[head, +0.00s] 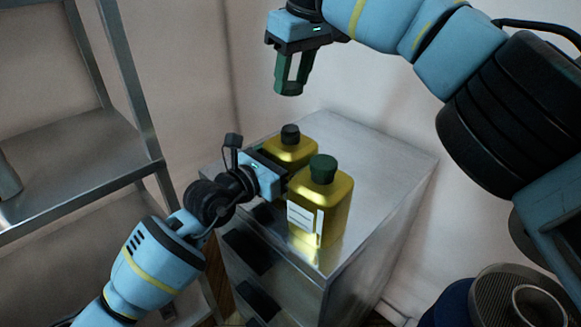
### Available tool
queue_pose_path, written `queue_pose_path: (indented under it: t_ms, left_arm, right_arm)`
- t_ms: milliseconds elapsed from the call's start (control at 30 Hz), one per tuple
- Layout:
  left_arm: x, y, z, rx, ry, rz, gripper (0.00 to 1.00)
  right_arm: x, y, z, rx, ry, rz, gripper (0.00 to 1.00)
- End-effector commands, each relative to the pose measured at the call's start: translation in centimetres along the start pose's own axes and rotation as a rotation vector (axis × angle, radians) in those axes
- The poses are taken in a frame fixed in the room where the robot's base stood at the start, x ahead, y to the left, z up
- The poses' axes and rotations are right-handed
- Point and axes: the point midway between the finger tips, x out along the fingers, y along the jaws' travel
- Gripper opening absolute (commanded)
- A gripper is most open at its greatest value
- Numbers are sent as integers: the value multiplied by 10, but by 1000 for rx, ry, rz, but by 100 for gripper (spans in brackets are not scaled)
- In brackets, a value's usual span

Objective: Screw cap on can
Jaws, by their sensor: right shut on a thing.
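Two yellow cans stand upright on the metal cabinet. The front can (335,213) has a white label and a dark green cap (323,168) on top. The rear can (290,152) has a black cap (290,134). My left gripper (277,181) is low beside the front can's left side, close to both cans. Its fingertips are hidden, so I cannot tell if it grips a can. My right gripper (289,87) points down in the air above and behind the cans. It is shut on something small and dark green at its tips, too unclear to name.
The metal cabinet (385,165) has bare top on its right side and drawer fronts facing me. A metal shelf rack (75,165) stands at the left. A round basket (515,295) sits at the lower right. Walls close in behind the cabinet.

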Motion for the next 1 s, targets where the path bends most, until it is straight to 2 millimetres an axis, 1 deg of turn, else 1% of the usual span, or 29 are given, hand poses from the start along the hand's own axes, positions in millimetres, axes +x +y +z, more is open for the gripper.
queue_pose_path:
  t_ms: [133,400,800,867,1000]
  left_arm:
    - [5,0,0,1,0,1,97]
    - [5,0,0,1,0,0,97]
    - [5,0,0,1,0,0,44]
    - [5,0,0,1,0,0,44]
    - [5,0,0,1,0,0,44]
  right_arm:
    - [0,0,0,0,0,0,18]
    - [0,0,0,0,0,0,18]
    - [0,0,0,0,0,0,18]
    - [1,0,0,0,0,0,18]
    - [10,0,3,-4,-2,-3,18]
